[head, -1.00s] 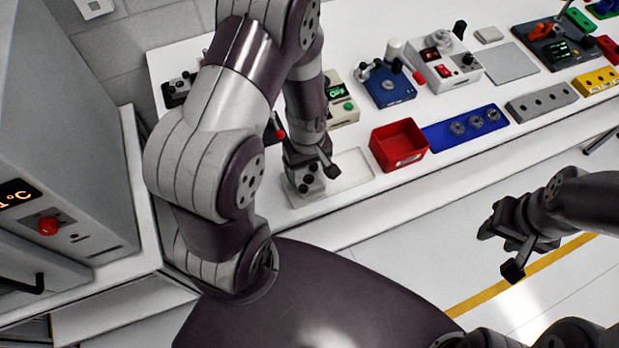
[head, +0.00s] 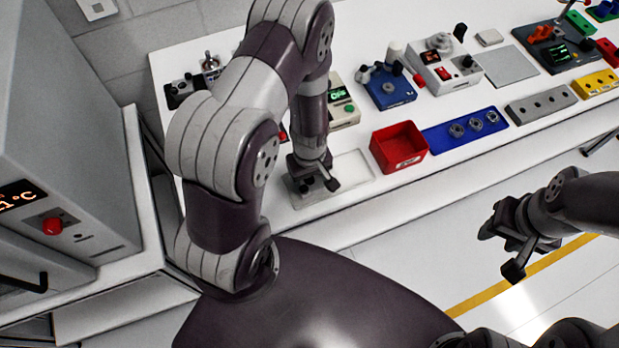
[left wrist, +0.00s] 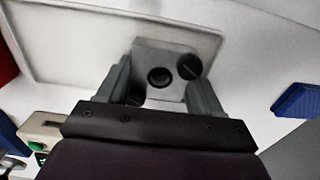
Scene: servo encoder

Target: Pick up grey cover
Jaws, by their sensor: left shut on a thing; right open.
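The grey cover (left wrist: 150,52) is a square grey piece with dark round features on its top. In the left wrist view it sits between the two fingers of my left gripper (left wrist: 160,76), which is shut on it. In the head view my left gripper (head: 316,178) is over the left part of a white tray (head: 352,168), and mostly hides the cover. I cannot tell whether the cover is clear of the tray floor. My right gripper (head: 517,228) is open and empty, away from the table at the right.
A red bin (head: 398,147) stands just right of the tray, with a blue holder (head: 440,138) of round grey parts beyond it. Several devices line the back, including a blue fixture (head: 388,92). A grey machine (head: 70,150) stands at the left.

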